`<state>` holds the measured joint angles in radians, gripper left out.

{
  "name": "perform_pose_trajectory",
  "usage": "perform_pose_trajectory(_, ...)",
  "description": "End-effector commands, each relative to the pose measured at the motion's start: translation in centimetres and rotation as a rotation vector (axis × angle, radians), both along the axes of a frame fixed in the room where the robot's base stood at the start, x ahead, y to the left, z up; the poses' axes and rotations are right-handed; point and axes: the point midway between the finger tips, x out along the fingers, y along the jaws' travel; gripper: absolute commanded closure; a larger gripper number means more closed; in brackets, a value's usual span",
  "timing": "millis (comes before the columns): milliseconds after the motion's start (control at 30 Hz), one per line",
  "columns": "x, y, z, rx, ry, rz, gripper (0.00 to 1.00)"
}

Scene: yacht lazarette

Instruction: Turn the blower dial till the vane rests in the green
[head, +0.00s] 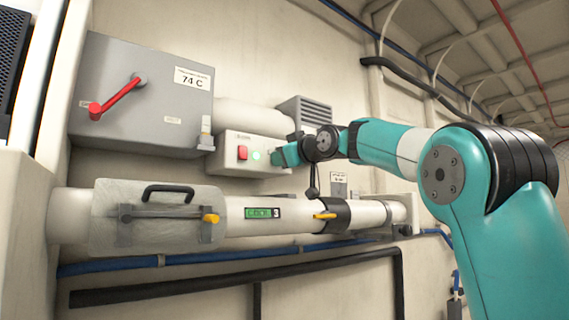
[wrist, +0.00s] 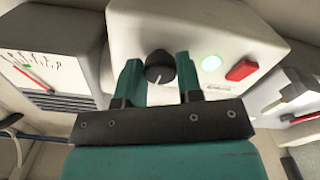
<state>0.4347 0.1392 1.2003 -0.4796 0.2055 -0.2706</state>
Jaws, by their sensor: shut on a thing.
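The blower dial (wrist: 158,72), a round black knob with a pale pointer line, sits on the front of a light control box (wrist: 212,28). My gripper (wrist: 159,66) is shut on the dial, one teal finger on each side. In the head view my gripper (head: 280,155) is at the right end of the control box (head: 240,147) and hides the dial. At the left of the wrist view is a white gauge face (wrist: 35,66) with tick marks, a thin red vane and a small green patch. The vane lies close by the green; I cannot tell whether it rests within it.
Beside the dial are a lit green lamp (wrist: 211,63) and a red switch (wrist: 241,70). A grey box with a red lever (head: 118,98) is at upper left. A pale pipe (head: 285,214) with a clamp and yellow handle (head: 325,216) runs below my gripper.

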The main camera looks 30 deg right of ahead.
Motion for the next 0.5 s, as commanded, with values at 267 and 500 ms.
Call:
perform_pose_trajectory(267,0.01,-0.05,-0.13,-0.113,-0.002,-0.001,0.90)
perform_pose_trajectory(500,0.02,-0.06,-0.09,-0.146,-0.002,0.000,0.90)
